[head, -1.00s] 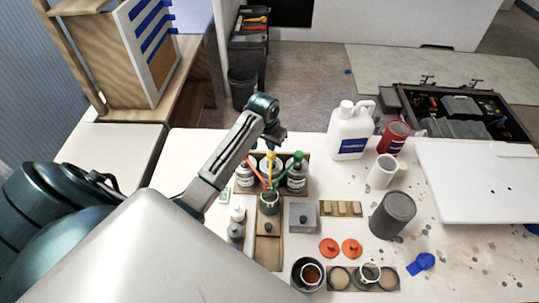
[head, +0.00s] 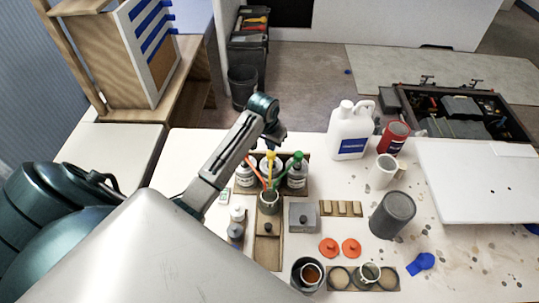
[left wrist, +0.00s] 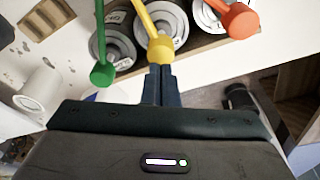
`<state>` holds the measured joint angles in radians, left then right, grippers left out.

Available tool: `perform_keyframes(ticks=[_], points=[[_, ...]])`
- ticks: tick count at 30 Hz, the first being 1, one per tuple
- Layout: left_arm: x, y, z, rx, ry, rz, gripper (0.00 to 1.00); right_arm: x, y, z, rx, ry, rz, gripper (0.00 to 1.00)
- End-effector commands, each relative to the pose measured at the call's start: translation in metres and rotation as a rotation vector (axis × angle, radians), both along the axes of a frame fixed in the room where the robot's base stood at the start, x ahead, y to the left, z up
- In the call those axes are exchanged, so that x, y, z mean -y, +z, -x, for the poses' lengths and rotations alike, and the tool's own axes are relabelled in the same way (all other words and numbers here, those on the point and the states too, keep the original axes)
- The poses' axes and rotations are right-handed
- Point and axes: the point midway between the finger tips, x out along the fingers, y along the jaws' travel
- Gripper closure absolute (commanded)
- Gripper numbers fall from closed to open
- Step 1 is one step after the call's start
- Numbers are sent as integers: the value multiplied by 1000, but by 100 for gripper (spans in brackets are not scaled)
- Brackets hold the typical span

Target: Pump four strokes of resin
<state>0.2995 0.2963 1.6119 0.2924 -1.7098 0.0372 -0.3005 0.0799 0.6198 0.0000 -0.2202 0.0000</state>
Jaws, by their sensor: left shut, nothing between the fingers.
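Three pump bottles stand in a row in a wooden rack at the table's back edge. Their pump heads are red (head: 258,169), yellow (head: 270,155) and green (head: 298,156). My left gripper (head: 277,139) is shut and empty, just above and behind the yellow pump head. In the left wrist view the shut fingers (left wrist: 160,70) point at the yellow head (left wrist: 160,48), very close to it; I cannot tell if they touch. My right gripper is not in view.
A white jug (head: 349,134), a red can (head: 393,138), a white mug (head: 384,171) and a grey cylinder (head: 392,214) stand to the right. Orange lids (head: 329,247) and several cups lie near the front. A white panel (head: 475,180) covers the right side.

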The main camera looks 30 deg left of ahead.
Motion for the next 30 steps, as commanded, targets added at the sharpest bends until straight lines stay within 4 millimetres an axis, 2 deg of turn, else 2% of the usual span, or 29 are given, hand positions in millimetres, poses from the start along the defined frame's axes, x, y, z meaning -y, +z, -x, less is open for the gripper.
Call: perform_keyframes(ticks=[14, 30], points=[[0, -1, 0, 0, 0, 0, 100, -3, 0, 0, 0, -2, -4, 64], [0, -19, 0, -1, 0, 0, 100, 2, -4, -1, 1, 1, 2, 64]])
